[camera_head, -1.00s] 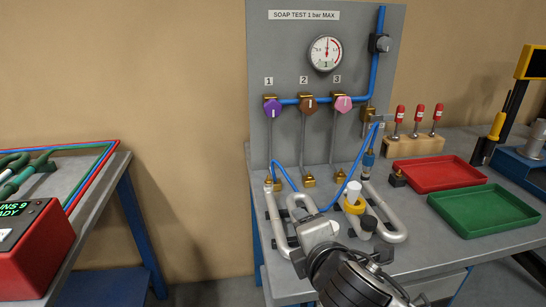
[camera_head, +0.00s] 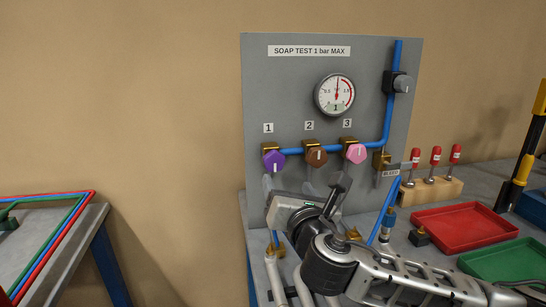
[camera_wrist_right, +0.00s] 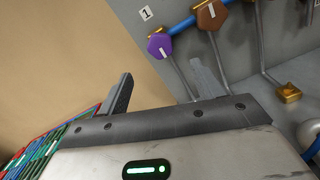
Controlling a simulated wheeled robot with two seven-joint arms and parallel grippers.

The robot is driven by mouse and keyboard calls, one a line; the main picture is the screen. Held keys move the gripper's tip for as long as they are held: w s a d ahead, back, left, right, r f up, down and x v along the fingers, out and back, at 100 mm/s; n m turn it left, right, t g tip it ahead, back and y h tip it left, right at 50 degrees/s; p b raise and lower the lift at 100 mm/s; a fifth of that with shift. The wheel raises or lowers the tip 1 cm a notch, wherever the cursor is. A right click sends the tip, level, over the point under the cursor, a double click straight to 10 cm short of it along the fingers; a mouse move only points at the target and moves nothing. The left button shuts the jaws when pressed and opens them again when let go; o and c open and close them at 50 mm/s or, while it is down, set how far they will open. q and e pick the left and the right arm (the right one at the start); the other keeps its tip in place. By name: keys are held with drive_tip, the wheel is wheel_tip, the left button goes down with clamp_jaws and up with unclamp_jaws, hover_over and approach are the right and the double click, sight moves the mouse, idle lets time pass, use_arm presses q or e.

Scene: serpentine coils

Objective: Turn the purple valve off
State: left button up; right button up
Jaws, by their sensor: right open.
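The purple valve (camera_head: 274,161) is a knob under label 1 on the grey test panel (camera_head: 300,83). Its white mark looks roughly upright in the head view. It also shows in the right wrist view (camera_wrist_right: 159,46), above and beyond the fingers. My right gripper (camera_head: 288,183) is open and empty, just below the purple valve and apart from it. In the right wrist view its two spread fingers (camera_wrist_right: 162,74) show nothing between them but wall and panel. My left gripper is not in view.
A brown valve (camera_head: 316,156) and a pink valve (camera_head: 355,153) sit to the right along the blue pipe. A gauge (camera_head: 335,95) is above. Coiled tubes (camera_head: 276,278) stand below, partly hidden by my right arm. Red and green trays (camera_head: 463,228) lie right.

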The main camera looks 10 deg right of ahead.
sight(275, 162)
drive_tip(key=w+p, duration=0.1)
drive_tip(key=w, duration=1.2)
drive_tip(key=shift+w, duration=0.15)
drive_tip(key=c, duration=1)
